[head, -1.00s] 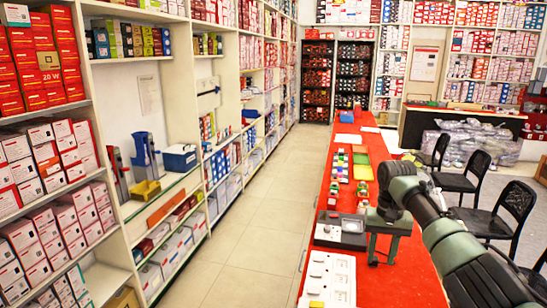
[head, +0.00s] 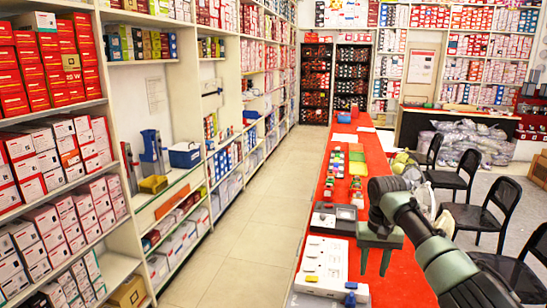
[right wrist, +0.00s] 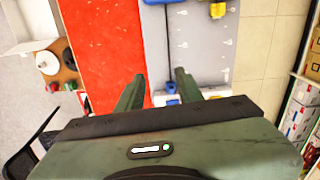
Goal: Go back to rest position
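My right gripper (head: 375,268) shows in the head view, at the end of the arm that comes in from the lower right. It is over the long red table (head: 390,284), with its fingers pointing down. In the right wrist view the two fingers (right wrist: 157,88) are apart with nothing between them, and the red top and a pale board (right wrist: 203,50) lie below. My left gripper is in no view.
A white board (head: 322,268) with a blue item (head: 350,298) lies near the gripper on the table's left side. A dark-framed case (head: 334,218) lies behind it. Black chairs (head: 490,212) stand right. The tiled aisle (head: 250,210) is clear beside stocked shelves.

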